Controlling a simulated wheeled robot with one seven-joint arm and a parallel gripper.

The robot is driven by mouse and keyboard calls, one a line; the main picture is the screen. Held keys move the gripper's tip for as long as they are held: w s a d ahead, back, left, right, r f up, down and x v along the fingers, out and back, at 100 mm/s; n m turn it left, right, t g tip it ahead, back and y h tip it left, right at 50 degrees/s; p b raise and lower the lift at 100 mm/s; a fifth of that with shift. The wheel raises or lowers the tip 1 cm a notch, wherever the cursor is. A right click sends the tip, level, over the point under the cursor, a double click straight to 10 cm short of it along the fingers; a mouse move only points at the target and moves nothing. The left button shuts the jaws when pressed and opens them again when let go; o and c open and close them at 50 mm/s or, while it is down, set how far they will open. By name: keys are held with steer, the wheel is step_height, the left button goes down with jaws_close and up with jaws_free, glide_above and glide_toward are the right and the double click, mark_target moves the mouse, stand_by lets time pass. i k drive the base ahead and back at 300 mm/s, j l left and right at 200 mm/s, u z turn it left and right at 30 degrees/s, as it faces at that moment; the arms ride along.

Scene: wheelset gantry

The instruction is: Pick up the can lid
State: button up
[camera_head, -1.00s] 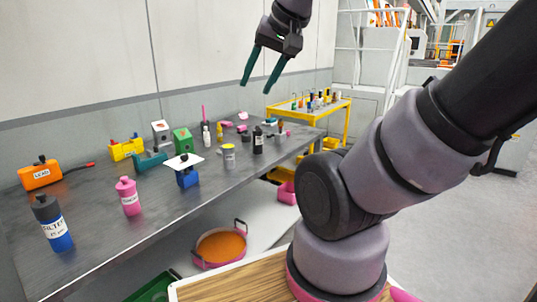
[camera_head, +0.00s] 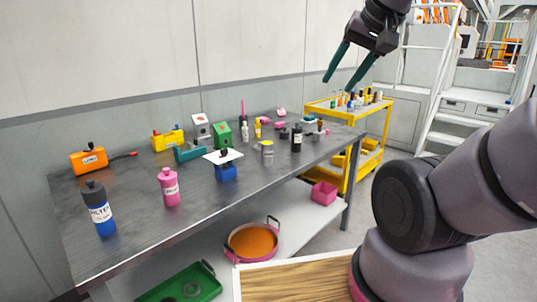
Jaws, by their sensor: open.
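I cannot make out a can lid for certain. A small grey can with a yellow band (camera_head: 267,150) stands upright on the dark workbench (camera_head: 140,248). A small dark round piece (camera_head: 284,134) lies behind it to the right and is too small to identify. My gripper (camera_head: 339,85) is open and empty, with two green fingers pointing down. It hangs high in the air, above and to the right of the can, apart from everything on the bench.
Bottles stand at the bench's near left, including a blue one (camera_head: 99,210) and a pink one (camera_head: 170,188). An orange container (camera_head: 89,160) and a blue block with a white plate (camera_head: 226,172) are also there. A yellow cart (camera_head: 378,140) stands beyond. A pan (camera_head: 253,242) sits below.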

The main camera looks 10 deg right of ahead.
mark_target(257, 147)
steer(key=i+l+u, duration=0.45)
steer(key=i+l, duration=0.15)
steer(key=i+l+u, duration=0.45)
steer(key=l, duration=0.3)
steer(key=i+l+u, duration=0.25)
steer(key=l, duration=0.2)
